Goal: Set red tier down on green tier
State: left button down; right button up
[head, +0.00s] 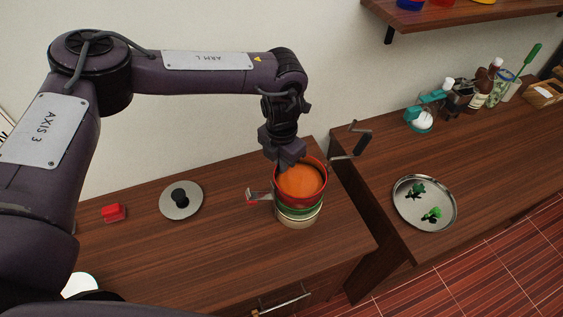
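The red tier (322,187), a round bowl with orange contents, is at the top of a stack on the near wooden counter. The green tier (298,211) shows as a band directly below it, with a cream tier (296,221) at the bottom. The red tier looks level and lined up with the green one; I cannot tell whether they touch all round. My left gripper (287,163) points down at the red tier's back left rim. Its fingertips are partly hidden, so its opening is unclear. My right gripper is not in view.
A grey lid with a black knob (180,199) and a red block (114,213) lie left. A grey clip (258,197) and a bent metal handle (352,141) flank the stack. A steel tray (408,215) with green items lies right, across a counter gap. Bottles stand farther back.

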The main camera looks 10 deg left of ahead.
pick_arm(q)
jog(key=shift+f+b, duration=0.35)
jog(key=shift+f, duration=0.1)
jog(key=c, duration=2.1)
grip_release()
jog(key=shift+o, duration=0.7)
jog(key=shift+r+p, duration=3.8)
jog(key=shift+r, duration=1.7)
jog(key=shift+s+f, duration=0.1)
